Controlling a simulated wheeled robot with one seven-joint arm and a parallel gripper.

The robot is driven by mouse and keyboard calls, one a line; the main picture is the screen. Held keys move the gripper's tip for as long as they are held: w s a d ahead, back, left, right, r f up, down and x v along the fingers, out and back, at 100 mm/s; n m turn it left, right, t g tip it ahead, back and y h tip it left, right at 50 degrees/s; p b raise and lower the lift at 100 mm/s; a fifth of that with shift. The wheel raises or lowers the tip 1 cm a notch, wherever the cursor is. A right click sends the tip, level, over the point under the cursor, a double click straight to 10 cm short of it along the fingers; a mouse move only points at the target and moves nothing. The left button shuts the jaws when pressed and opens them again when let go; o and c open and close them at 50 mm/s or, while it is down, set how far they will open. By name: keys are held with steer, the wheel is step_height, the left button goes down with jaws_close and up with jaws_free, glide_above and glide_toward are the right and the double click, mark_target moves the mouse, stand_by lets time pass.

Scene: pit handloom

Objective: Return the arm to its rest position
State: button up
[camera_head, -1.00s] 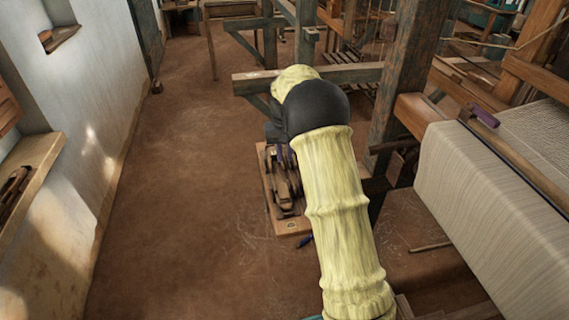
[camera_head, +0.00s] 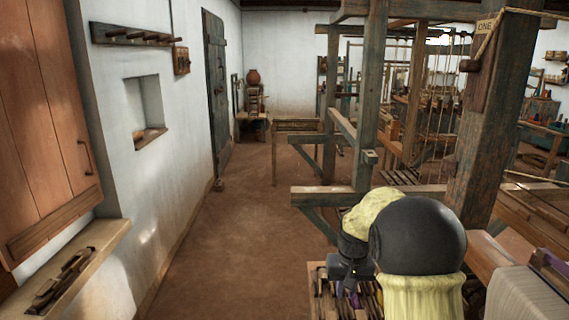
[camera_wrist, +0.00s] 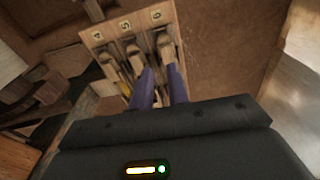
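My arm shows in the head view as a pale yellow sleeve with a black rounded joint, low at right of centre. My gripper (camera_wrist: 159,76) has two purple fingers in the wrist view, a gap between them and nothing seen held. They point over a wooden board (camera_wrist: 97,37) with slots numbered 4, 5 and 6, which hold wooden shuttle-like pieces. I cannot tell whether the fingertips touch these pieces. In the head view the board (camera_head: 313,270) shows beside the arm, and most of the gripper is hidden by the arm.
A loom's timber post (camera_head: 485,135) and pale cloth roll (camera_head: 520,297) stand close right of the arm. A blue-grey beam (camera_head: 335,197) lies beyond it. A wall ledge (camera_head: 75,260) is at left. The brown floor (camera_head: 225,245) between is open.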

steer(key=s+r+t+p, duration=0.1)
steer(key=s+r+p, duration=0.2)
steer(key=s, duration=0.7)
steer(key=s+r+p, duration=0.3)
steer(key=s, duration=0.8)
steer(key=shift+s+a+t, duration=0.3)
steer(key=shift+a+t, duration=0.1)
